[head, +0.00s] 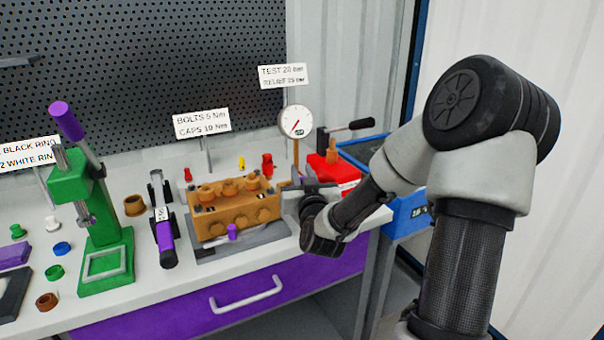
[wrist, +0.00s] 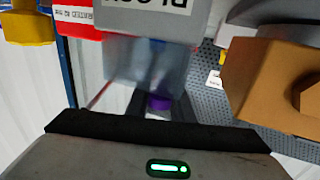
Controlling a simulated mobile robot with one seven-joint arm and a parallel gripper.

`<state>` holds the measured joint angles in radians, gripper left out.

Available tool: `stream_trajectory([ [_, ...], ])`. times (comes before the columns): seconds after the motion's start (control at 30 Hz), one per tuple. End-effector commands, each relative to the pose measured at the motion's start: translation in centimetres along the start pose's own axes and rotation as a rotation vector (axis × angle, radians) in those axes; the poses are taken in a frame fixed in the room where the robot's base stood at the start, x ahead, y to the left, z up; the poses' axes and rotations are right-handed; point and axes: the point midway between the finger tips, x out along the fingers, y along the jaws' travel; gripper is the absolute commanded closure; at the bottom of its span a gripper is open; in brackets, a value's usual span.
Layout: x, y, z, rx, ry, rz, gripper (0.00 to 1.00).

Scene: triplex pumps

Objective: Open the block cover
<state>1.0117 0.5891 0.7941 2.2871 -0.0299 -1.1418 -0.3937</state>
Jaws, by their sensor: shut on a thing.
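The orange-brown pump block (head: 236,212) sits on a grey base plate on the bench; its corner fills the right of the wrist view (wrist: 270,85). In the wrist view a see-through grey panel (wrist: 150,68) hangs ahead under an upside-down label that seems to read "BLOCK"; I take it for the block cover. A purple handle (wrist: 158,102) shows just past the black edge of my gripper. My gripper (head: 292,188) is at the block's right end in the head view, shut on what looks like this handle. Its fingertips are hard to make out.
A pressure gauge (head: 295,121) stands behind the block, with a red hand pump (head: 333,170) to its right. A green press (head: 95,220) and a purple-handled tool (head: 163,225) are to the left. A blue bin (head: 405,212) is at the right.

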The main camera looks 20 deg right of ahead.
Motion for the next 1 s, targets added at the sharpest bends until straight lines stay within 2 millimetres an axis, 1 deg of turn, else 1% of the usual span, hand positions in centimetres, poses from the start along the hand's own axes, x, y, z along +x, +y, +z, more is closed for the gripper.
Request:
stream_trajectory([
  [0.17, 0.1, 0.2, -0.4, 0.026, -0.007, 0.0, 1.0],
  [0.37, 0.3, 0.9, -1.0, 0.116, -0.036, 0.001, 1.0],
  [0.73, 1.1, 3.3, -2.0, 0.425, -0.136, 0.001, 1.0],
  [1.0, 1.8, 5.3, -2.0, 0.671, -0.215, 0.001, 1.0],
])
